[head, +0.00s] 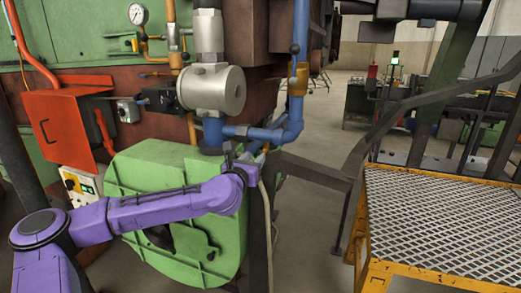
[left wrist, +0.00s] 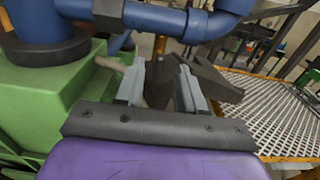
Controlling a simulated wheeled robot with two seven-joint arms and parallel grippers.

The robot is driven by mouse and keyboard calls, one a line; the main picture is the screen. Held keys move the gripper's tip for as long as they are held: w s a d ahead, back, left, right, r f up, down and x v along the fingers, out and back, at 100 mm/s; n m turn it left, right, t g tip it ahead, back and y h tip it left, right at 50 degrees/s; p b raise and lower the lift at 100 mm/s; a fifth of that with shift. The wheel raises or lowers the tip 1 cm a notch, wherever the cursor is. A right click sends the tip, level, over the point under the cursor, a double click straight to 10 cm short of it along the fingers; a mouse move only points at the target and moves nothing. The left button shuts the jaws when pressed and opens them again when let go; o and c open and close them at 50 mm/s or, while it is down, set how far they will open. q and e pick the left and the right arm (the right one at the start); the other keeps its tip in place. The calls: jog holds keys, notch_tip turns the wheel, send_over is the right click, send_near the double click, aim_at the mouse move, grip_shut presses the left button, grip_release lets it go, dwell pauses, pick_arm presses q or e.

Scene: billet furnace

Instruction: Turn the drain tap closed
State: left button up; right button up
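My left gripper (head: 254,157) is at the lower end of the blue pipework (head: 262,133), just right of the green housing (head: 160,175). In the left wrist view, the fingers of my left gripper (left wrist: 158,82) stand apart, just below the blue pipe (left wrist: 165,20). A dark shape shows between the fingers; I cannot tell whether it is the tap or something behind. The drain tap cannot be made out for certain, and the gripper covers part of this spot in the head view. My right gripper is not in view.
A brass valve (head: 298,78) with an upright lever sits on the blue pipe above my gripper. A pale hose (head: 268,225) hangs below. A yellow-framed mesh platform (head: 440,225) and dark rails (head: 310,168) stand at right. Open floor lies between.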

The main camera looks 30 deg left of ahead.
aim_at(259, 153)
pick_arm(q)
jog(key=p+x, duration=0.1)
jog(key=x, duration=0.4)
jog(key=shift+w, duration=0.15)
jog(key=shift+w+a+f, duration=0.1)
jog(key=shift+w, duration=0.35)
grip_shut()
